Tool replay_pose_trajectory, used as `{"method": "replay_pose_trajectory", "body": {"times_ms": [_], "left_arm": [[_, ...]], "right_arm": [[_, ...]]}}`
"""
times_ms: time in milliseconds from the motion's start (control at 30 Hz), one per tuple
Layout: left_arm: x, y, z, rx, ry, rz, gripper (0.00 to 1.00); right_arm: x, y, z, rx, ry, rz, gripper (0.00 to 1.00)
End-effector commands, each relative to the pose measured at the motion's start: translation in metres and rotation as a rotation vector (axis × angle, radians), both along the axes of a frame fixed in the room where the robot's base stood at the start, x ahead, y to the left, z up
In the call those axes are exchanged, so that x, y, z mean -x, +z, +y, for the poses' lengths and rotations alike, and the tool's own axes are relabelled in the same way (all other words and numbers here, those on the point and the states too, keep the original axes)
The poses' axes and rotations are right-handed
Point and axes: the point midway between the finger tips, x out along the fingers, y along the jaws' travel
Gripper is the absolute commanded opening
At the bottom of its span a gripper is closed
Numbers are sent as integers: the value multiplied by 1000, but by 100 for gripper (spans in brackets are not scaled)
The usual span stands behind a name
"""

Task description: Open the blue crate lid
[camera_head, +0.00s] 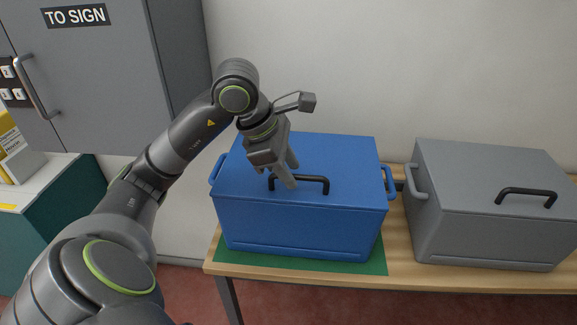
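The blue crate (300,228) stands on a green mat (362,266) on the wooden table. Its blue lid (340,158) lies flat and closed on top. A black bar handle (312,179) is fixed near the lid's front edge. My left gripper (288,180) points down at the left part of this handle, with its fingertips at or very near the bar. The fingers overlap in this view, so I cannot tell whether they are closed on the handle. My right gripper is not in view.
A grey crate (480,236) with a black lid handle (526,193) stands to the right on the same table (330,279). A grey cabinet (95,80) labelled "TO SIGN" is at the upper left. A teal unit (38,235) with yellow-and-white items stands below it.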

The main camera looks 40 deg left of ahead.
Motion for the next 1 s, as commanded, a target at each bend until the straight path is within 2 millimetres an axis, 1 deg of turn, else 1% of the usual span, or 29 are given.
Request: {"method": "replay_pose_trajectory", "body": {"times_ms": [67, 300, 600, 767, 900, 1000], "left_arm": [[0, 0, 0, 0, 0, 0, 32], [0, 0, 0, 0, 0, 0, 1], [0, 1, 0, 0, 0, 0, 0], [1, 4, 1, 3, 0, 8, 0], [1, 12, 2, 16, 1, 32, 0], [-1, 20, 4, 30, 2, 61, 0]], "right_arm": [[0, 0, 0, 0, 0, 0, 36], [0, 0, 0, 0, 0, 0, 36], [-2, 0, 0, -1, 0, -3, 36], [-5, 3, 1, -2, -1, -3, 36], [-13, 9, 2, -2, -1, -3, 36], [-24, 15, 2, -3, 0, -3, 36]]}}
